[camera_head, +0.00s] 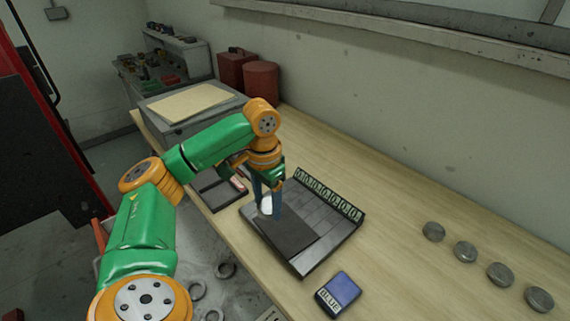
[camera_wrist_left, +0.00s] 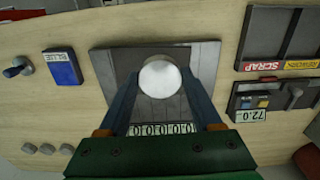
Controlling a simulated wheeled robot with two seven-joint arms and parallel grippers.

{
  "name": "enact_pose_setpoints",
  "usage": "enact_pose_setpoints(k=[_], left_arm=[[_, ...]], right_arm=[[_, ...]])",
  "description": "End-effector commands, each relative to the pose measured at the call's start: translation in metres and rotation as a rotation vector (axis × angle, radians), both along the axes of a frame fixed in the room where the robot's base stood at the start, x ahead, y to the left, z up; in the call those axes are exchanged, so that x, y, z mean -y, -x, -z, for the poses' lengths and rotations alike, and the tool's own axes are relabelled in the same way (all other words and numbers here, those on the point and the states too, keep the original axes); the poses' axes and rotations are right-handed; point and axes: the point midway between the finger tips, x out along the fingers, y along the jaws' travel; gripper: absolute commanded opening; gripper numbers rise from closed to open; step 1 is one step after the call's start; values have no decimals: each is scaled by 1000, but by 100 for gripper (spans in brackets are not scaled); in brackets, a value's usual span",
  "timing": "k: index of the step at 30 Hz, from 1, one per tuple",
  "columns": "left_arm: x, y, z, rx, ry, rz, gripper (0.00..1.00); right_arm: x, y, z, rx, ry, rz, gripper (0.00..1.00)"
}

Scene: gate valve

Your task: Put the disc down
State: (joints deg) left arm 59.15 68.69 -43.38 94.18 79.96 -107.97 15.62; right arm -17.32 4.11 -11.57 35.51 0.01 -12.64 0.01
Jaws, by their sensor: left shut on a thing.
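My left gripper (camera_head: 267,206) points down over the grey tray (camera_head: 318,246) and is shut on a pale round disc (camera_head: 266,205). In the left wrist view the bright disc (camera_wrist_left: 159,78) sits between the fingertips, with the tray (camera_wrist_left: 101,68) behind it. The tray has a dark flat area (camera_head: 292,233) at its front and a row of green-and-white digit labels (camera_head: 328,193) along its back edge. The disc appears above the dark area; I cannot tell whether it touches. My right gripper is not in view.
A blue box (camera_head: 339,290) lies right of the tray. Several grey metal discs (camera_head: 465,252) lie farther right on the bench. A scrap-labelled tray (camera_wrist_left: 285,35) and a unit reading 72.0 (camera_wrist_left: 251,115) show in the wrist view.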

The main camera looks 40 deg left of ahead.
Motion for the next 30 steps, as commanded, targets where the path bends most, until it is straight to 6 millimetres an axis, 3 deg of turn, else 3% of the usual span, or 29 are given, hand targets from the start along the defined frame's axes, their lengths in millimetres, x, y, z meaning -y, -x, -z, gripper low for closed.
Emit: enact_pose_setpoints(k=[3,8,13,22,23,25,30], left_arm=[[9,-18,24,-4,1,0,0],[16,-33,44,-4,1,1,0],[15,-33,72,-5,-1,-1,0],[15,-33,78,-1,-1,0,0],[15,-33,78,-1,-1,0,74],[15,-33,78,-1,-1,0,93],[15,-33,78,-1,-1,0,96]], right_arm=[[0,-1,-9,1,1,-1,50],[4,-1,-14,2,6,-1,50],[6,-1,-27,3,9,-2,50],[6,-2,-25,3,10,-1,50],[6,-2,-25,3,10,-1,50],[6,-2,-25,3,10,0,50],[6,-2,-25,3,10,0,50]])
